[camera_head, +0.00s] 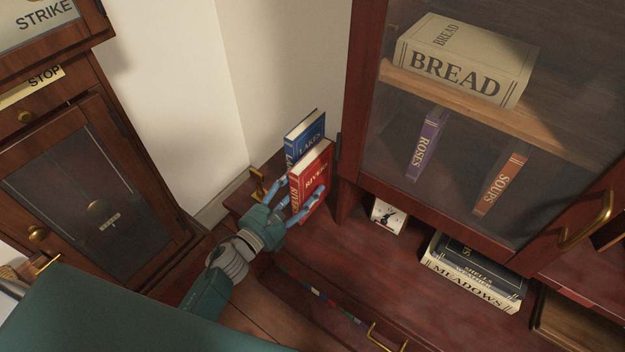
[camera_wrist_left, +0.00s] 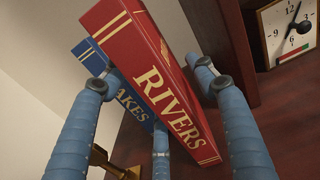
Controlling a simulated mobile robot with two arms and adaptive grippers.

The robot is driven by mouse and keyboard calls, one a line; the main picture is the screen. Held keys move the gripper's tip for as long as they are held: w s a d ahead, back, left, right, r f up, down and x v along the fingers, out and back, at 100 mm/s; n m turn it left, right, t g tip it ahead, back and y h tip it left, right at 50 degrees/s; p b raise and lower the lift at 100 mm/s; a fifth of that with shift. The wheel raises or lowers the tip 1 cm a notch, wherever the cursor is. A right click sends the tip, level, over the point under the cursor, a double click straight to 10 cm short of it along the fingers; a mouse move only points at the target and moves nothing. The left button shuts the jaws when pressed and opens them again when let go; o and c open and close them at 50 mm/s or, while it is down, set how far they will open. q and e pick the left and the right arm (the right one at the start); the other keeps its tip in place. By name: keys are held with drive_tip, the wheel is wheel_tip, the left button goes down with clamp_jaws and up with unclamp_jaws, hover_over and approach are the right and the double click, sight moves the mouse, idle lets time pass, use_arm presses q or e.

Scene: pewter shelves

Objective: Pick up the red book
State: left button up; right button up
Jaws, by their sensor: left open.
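The red book (camera_head: 312,174), marked RIVERS, stands upright on the wooden ledge in the head view, in front of the blue book (camera_head: 306,132) marked LAKES. My left gripper (camera_head: 299,203) is open with its blue fingers around the red book's lower part. In the left wrist view the red book (camera_wrist_left: 150,80) rises between the fingers, one on each side and a third low near the spine. I cannot tell whether the fingers touch it. The blue book (camera_wrist_left: 118,95) is partly hidden behind it. My right gripper is not in view.
A glass-fronted cabinet (camera_head: 350,95) stands just right of the books. A small clock (camera_head: 388,216) and a stack of books (camera_head: 472,272) are on the desk to the right. A brass handle (camera_head: 258,184) is beside the ledge at left. The desk top between is clear.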

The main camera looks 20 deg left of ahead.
use_arm(q)
drive_tip(key=x, duration=0.3)
drive_tip(key=shift+w+r, duration=0.1)
drive_tip(key=shift+w, duration=0.1)
drive_tip(key=shift+c, duration=0.3)
drive_tip(key=c, duration=0.4)
clamp_jaws()
drive_tip(key=shift+r, duration=0.15)
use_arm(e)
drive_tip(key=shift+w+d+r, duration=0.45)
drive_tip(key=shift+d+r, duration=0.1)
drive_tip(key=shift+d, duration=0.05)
use_arm(q)
drive_tip(key=shift+r, duration=0.1)
